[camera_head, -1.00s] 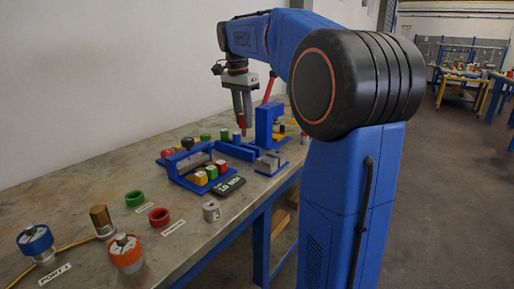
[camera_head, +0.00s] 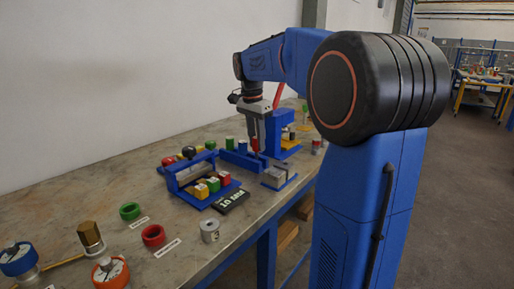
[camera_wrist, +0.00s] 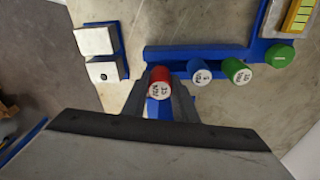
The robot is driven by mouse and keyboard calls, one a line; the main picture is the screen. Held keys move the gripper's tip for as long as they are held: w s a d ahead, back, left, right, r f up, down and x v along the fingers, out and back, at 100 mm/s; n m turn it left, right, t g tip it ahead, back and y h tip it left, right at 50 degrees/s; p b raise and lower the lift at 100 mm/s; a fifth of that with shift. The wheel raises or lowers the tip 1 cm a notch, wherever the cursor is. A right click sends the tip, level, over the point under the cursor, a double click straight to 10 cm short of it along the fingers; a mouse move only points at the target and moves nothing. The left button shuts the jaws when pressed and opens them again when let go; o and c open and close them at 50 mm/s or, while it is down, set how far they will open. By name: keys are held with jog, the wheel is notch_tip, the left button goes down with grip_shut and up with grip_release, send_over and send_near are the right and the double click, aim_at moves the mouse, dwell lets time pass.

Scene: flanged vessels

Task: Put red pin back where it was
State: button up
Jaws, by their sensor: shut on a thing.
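The red pin (camera_wrist: 159,78) is held between the fingers of my gripper (camera_wrist: 165,100) in the wrist view, with its labelled round end facing the camera. My gripper (camera_head: 257,148) is shut on it, pointing down close above a long blue rack (camera_head: 238,161) in the head view. In the wrist view the blue rack (camera_wrist: 190,52) runs just beyond the red pin. A blue pin (camera_wrist: 202,75) and a green pin (camera_wrist: 237,70) stand beside it to the right. The red pin's lower end is hidden, so contact with the rack cannot be told.
Another green cap (camera_wrist: 279,57) lies further right. A grey block fixture (camera_head: 279,176) stands at the bench's front edge. A blue stand with coloured blocks (camera_head: 200,180) and a black display (camera_head: 230,200) are left of the rack. Red and green rings lie nearer on the bench.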

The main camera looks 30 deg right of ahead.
aim_at(257, 149)
jog(key=shift+f, duration=1.15)
jog(key=shift+f, duration=0.4)
jog(key=o, duration=1.1)
jog(key=shift+o, duration=0.2)
jog(key=r, duration=0.4)
jog(key=a+r, duration=0.1)
jog(key=r, duration=0.7)
jog(key=shift+s+a+r, duration=0.1)
jog(key=shift+a+r, duration=0.15)
jog(key=shift+r, duration=0.15)
